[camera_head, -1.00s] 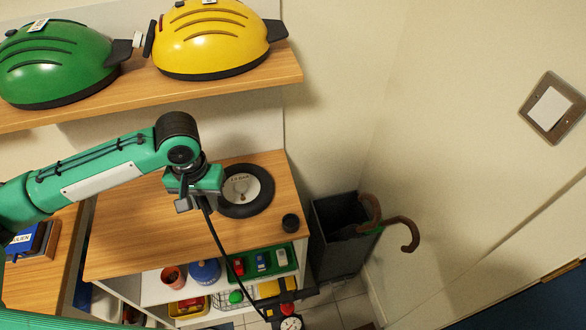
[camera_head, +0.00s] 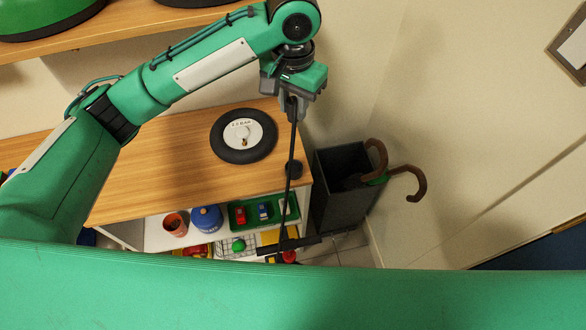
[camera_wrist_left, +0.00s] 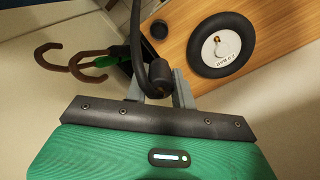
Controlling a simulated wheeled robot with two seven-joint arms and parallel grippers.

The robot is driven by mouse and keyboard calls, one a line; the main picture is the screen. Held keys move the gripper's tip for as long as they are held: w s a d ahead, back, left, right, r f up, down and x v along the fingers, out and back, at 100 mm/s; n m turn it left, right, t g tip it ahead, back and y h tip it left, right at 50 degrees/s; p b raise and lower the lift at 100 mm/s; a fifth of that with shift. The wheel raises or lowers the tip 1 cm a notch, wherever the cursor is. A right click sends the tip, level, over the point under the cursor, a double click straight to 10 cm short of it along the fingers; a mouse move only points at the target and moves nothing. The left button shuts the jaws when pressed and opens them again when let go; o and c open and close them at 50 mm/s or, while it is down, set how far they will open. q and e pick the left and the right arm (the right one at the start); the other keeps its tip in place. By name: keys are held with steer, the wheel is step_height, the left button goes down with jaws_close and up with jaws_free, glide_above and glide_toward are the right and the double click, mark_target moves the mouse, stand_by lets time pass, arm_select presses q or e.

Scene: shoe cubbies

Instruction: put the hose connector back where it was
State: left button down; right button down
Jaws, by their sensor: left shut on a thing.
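My left gripper (camera_head: 292,112) is shut on the hose connector, the end of a thin black hose (camera_head: 289,200). It is held in the air, right of the wheel in the head view. In the left wrist view the connector (camera_wrist_left: 155,82) sits between the two fingers (camera_wrist_left: 157,92), partly hidden by them. The hose runs down to the pump, whose black crossbar (camera_head: 290,245) shows at the shelf front; its lower part is hidden by a green arm link. A wheel (camera_head: 270,140) with a white hub and a pressure label lies on the wooden top. My right gripper is out of view.
A small black cylinder (camera_head: 294,169) stands at the right corner of the wooden top (camera_head: 165,165). A dark umbrella stand (camera_head: 335,210) with brown-handled umbrellas is to its right. Helmets sit on the upper shelf (camera_head: 130,22). Toy cars fill a green tray (camera_head: 252,220) below.

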arm_select(q)
step_height(320, 180, down, 16)
steer(key=shift+r+p, duration=0.1)
steer(key=shift+p, duration=0.25)
step_height(320, 180, down, 3)
steer(key=shift+f, duration=0.5)
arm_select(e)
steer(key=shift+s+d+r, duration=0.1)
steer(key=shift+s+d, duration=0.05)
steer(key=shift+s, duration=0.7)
arm_select(q)
steer(key=shift+f, duration=0.25)
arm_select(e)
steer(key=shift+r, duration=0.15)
